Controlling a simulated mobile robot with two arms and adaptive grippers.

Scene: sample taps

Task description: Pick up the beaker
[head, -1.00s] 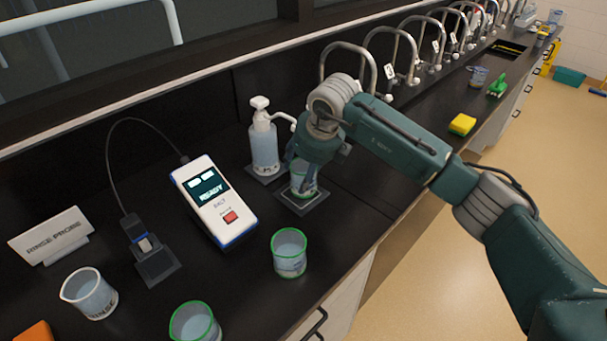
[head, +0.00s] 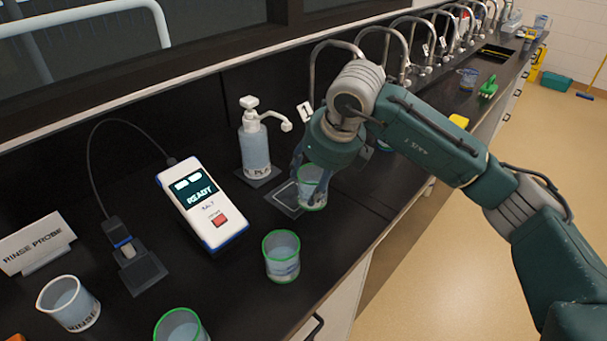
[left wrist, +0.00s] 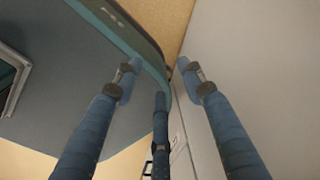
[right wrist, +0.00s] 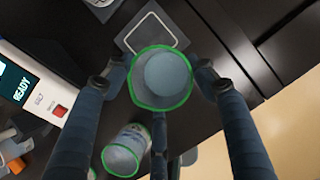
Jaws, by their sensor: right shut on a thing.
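A clear beaker with a green rim (head: 312,190) is held in my right gripper (head: 313,178), beside the dispenser's pad. In the right wrist view the beaker (right wrist: 163,80) sits between the fingers, which touch its sides, and I look down into its mouth. The square pad (head: 281,197) is bare in the head view, and the beaker appears raised off it and shifted to the right. My left gripper (left wrist: 157,76) shows only in the left wrist view, with its fingers spread and nothing between them.
A pump bottle (head: 254,148) stands behind the pad. The salt meter (head: 202,205) and its probe holder (head: 133,262) are to the left. Other beakers stand in front: a green-rimmed one (head: 281,258), another (head: 181,328) and a white-rimmed one (head: 70,303). Taps line the back right.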

